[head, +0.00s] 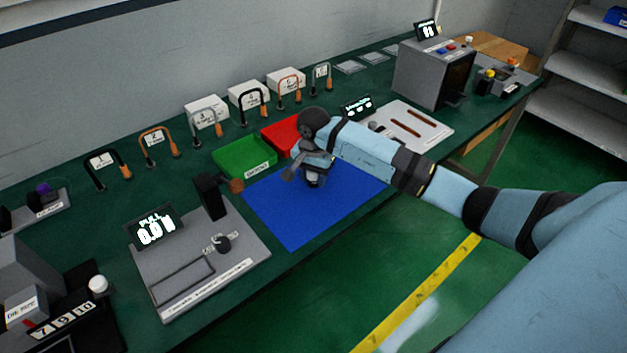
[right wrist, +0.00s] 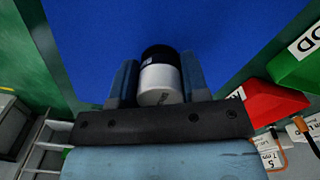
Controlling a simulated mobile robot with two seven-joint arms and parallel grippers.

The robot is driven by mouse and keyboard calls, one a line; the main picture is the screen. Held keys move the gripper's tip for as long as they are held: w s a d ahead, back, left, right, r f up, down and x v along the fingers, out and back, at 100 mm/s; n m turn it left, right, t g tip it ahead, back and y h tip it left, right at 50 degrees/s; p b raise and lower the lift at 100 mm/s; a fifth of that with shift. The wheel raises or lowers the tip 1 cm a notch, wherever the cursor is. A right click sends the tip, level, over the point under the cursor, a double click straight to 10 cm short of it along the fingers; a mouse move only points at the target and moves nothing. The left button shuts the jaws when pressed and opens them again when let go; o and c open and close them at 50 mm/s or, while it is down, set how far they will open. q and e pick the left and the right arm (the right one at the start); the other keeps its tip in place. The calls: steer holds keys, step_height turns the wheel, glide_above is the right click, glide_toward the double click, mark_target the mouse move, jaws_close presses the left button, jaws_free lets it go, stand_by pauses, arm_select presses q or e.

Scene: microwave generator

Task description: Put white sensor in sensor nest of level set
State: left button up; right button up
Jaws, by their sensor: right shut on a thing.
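My right gripper (head: 302,172) is over the blue mat, with its arm coming in from the right. In the right wrist view its two fingers (right wrist: 158,85) are shut on a white cylinder with a black band, the white sensor (right wrist: 158,84). Blue mat surface fills the view beyond it; I cannot tell whether the sensor touches the mat. A light grey panel (head: 428,124) with brown slots and a small display stands right of the gripper. I cannot tell which fixture is the level set, and its nest is not clearly visible. My left gripper is not in view.
The blue mat (head: 290,220) lies between the pull tester plate (head: 190,285) and the grey panel. A green tray (head: 232,165) and a red tray (head: 272,135) stand behind it. Several cable loops line the back. A grey box machine (head: 420,75) stands far right.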

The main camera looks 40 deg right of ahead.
step_height(320, 180, down, 2)
steer(key=shift+f, duration=0.1)
steer(key=shift+f, duration=0.2)
steer(key=o, duration=1)
steer(key=shift+c, duration=0.2)
steer(key=shift+r, duration=0.1)
